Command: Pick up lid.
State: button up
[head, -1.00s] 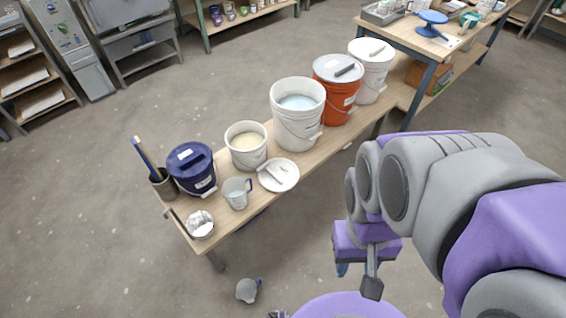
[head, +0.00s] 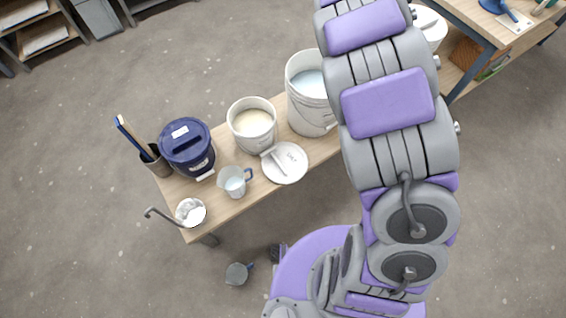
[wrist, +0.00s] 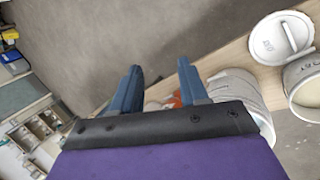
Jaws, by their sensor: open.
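A loose white lid (head: 291,169) with a bar handle lies flat on the wooden bench in front of the cream-filled bucket (head: 252,120). The lid also shows at the upper right of the wrist view (wrist: 268,44). My gripper (wrist: 158,72) is open, its two blue fingers apart and no lid between them. The lid is to the right of the fingers in that view, clear of them. In the head view my arm reaches up past the top edge, so the gripper does not show there.
My arm hides the bench further right.

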jog(key=w+f+n, duration=0.2)
jog(key=w+f, duration=0.4)
jog(key=f, duration=0.5)
jog(key=n+t+y+b, duration=0.1)
jog(key=n+y+b, duration=0.3)
jog(key=y+b, duration=0.15)
send_over(281, 167)
jog(key=shift+h, duration=0.25)
notch_tip(281, 167, down, 37)
jog(key=shift+s+d+r, duration=0.1)
jog(key=shift+d, duration=0.05)
jog(key=f+b, duration=0.1)
jog(key=f, duration=0.1)
jog(key=f+b, duration=0.1)
jog(key=f, duration=0.2)
jog(key=shift+w+f+b, duration=0.2)
jog(key=shift+f+b, duration=0.15)
jog(key=shift+b, duration=0.05)
jog(key=shift+f, duration=0.45)
jog(key=shift+f, duration=0.1)
